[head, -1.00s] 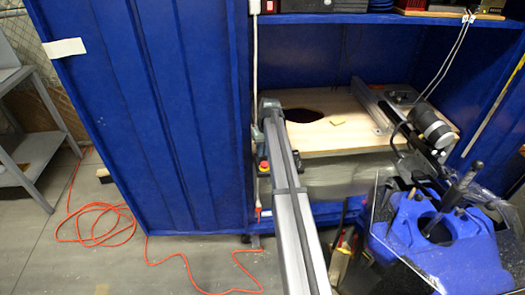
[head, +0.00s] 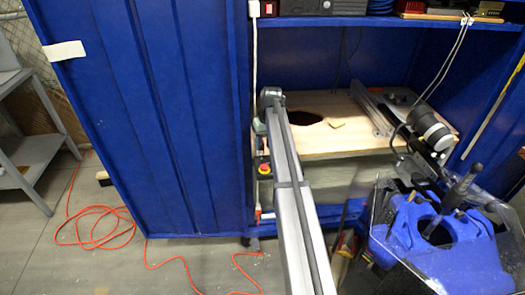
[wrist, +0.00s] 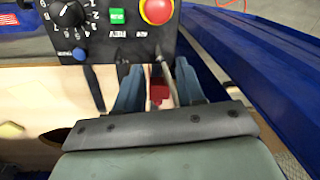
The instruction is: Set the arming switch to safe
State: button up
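The dark control panel (wrist: 105,30) is at the top of the wrist view. It bears a black numbered dial (wrist: 66,12), a green button (wrist: 117,16), a red round button on a yellow base (wrist: 157,10) and a small blue knob (wrist: 79,54). No switch is clearly labelled as the arming switch. My gripper (wrist: 157,68) points at the panel's lower edge, its two blue-grey fingers apart. A red part (wrist: 158,91) shows in the gap between them; I cannot tell whether it is the switch or is touched. In the head view my gripper (head: 265,135) is largely hidden behind my arm.
A wooden board (head: 330,139) with a dark hole lies in the blue cabinet (head: 160,120). A motor (head: 432,128) and rail stand at its right. A blue tool holder (head: 405,245) is at lower right. An orange cord (head: 95,235) lies on the floor at left.

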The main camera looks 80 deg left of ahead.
notch_tip(320, 180, up, 8)
jog(key=w, duration=0.1)
jog(key=shift+r, duration=0.25)
jog(key=shift+w+d, duration=0.1)
dwell(0.4)
